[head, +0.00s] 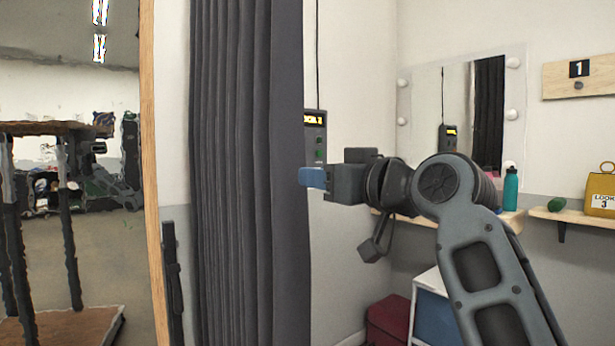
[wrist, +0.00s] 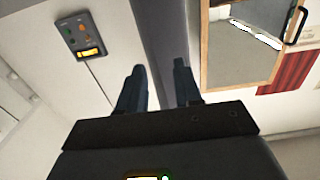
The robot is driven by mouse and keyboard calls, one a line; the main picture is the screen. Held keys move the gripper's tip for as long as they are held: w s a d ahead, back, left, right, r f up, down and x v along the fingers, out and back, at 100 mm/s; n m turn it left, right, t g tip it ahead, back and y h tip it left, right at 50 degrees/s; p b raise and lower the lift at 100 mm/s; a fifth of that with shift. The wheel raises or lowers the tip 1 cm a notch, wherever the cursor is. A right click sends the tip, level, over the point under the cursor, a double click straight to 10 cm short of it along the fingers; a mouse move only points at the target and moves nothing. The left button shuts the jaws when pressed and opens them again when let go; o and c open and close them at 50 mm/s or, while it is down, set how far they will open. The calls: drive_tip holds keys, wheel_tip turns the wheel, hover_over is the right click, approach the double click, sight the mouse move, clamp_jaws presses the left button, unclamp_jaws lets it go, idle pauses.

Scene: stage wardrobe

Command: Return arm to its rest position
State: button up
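My arm is stretched out across the right half of the head view, with a bend at its large round joint. My gripper (head: 312,178) points left, held in the air in front of the wall panel and near the edge of the dark curtain (head: 245,170). Its fingertips look blue in the head view. In the wrist view the two dark fingers of my gripper (wrist: 159,68) stand apart with a gap between them. Nothing is held between them; the curtain shows behind the gap. I cannot tell whether the gripper touches the curtain.
A control panel (head: 315,135) with a lit display hangs on the wall behind my gripper. A dark red box (head: 388,320) stands below.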

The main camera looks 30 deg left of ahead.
drive_tip(key=shift+s+d, duration=0.2)
drive_tip(key=shift+d, duration=0.3)
